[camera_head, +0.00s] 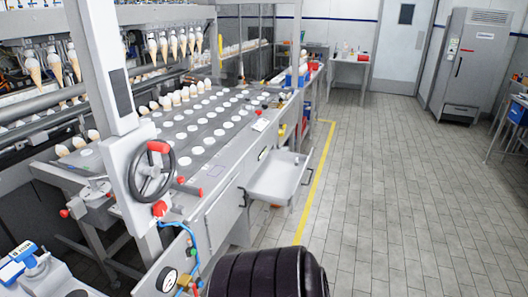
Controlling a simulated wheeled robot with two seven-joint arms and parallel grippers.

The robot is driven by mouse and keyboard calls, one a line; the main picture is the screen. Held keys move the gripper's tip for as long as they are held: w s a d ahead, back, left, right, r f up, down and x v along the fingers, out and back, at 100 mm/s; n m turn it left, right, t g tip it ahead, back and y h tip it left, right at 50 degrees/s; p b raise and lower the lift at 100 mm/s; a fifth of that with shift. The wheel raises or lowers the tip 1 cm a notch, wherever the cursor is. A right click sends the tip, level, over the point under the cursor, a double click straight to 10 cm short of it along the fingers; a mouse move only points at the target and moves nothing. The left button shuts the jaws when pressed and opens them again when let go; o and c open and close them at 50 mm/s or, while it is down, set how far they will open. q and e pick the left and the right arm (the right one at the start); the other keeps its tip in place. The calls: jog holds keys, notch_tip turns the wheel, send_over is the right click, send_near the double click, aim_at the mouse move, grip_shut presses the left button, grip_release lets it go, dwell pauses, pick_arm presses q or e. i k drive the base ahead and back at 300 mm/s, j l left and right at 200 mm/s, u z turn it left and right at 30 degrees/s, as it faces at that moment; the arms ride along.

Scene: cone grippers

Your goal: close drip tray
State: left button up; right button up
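The drip tray (272,184) is a shallow grey metal tray on the right side of the cone machine (215,190). It sticks out from the machine's side toward the aisle, so it stands open. Its inside looks empty, and a handle-like bar shows at its right end. Neither of my grippers is in view, so I see nothing touching the tray.
A black ribbed rounded shape (262,274) fills the bottom middle, in front of the tray; I cannot tell what it is. A handwheel (152,172) with red knobs stands left of the tray. A yellow floor line (315,180) runs past it. The tiled floor (400,190) to the right is clear.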

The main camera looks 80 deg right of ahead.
aim_at(279, 180)
jog(key=z, duration=0.5)
jog(key=k+l+z, duration=0.1)
jog(key=z, duration=0.35)
jog(key=l+z, duration=0.15)
jog(key=z, duration=1.85)
jog(key=i+l+u, duration=0.15)
jog(key=i, duration=0.3)
